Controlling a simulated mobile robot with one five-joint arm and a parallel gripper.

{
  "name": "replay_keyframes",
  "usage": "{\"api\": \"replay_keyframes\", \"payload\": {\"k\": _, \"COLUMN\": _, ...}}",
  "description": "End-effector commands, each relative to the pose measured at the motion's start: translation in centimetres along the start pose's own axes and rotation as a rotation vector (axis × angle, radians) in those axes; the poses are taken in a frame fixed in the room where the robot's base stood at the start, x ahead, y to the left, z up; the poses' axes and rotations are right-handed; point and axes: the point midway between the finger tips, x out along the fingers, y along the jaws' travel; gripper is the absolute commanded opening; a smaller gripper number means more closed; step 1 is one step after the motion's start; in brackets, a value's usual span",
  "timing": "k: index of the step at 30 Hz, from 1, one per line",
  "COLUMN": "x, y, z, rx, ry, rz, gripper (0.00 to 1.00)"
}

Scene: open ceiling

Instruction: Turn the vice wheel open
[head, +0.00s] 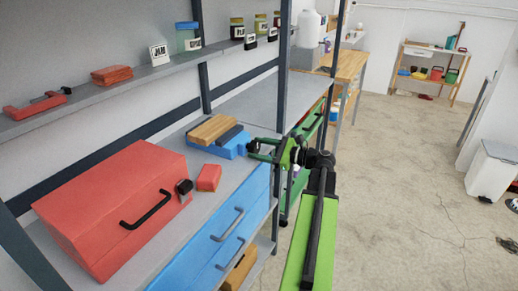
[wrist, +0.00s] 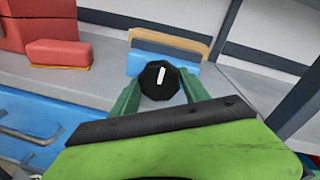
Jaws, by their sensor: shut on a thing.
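The blue vice (head: 231,146) with wooden and dark jaw blocks on top stands on the grey workbench shelf in the head view; its blue body (wrist: 150,64) also shows in the wrist view. The vice wheel (wrist: 160,80) is a black, many-sided knob with a white mark pointing nearly straight up, tilted slightly right. My gripper (head: 258,149) is at the vice's right side in the head view. In the wrist view its green fingers (wrist: 161,92) stand on both sides of the wheel, shut on it. The exact finger contact is partly hidden behind the wheel.
A red toolbox (head: 110,205) and a small red block (head: 209,178) stand left of the vice. A blue drawer unit (head: 220,235) lies below the bench top. Dark shelf posts (head: 284,75) rise behind. Open concrete floor (head: 400,170) lies to the right.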

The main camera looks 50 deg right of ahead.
Motion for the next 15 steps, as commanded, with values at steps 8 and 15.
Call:
{"api": "replay_keyframes", "payload": {"k": 8, "x": 0.02, "y": 0.19, "z": -0.03, "rx": -0.047, "ry": 0.007, "rz": 0.005, "gripper": 0.13}}
{"api": "replay_keyframes", "payload": {"k": 15, "x": 0.02, "y": 0.2, "z": -0.04, "rx": -0.049, "ry": 0.007, "rz": 0.005, "gripper": 0.13}}
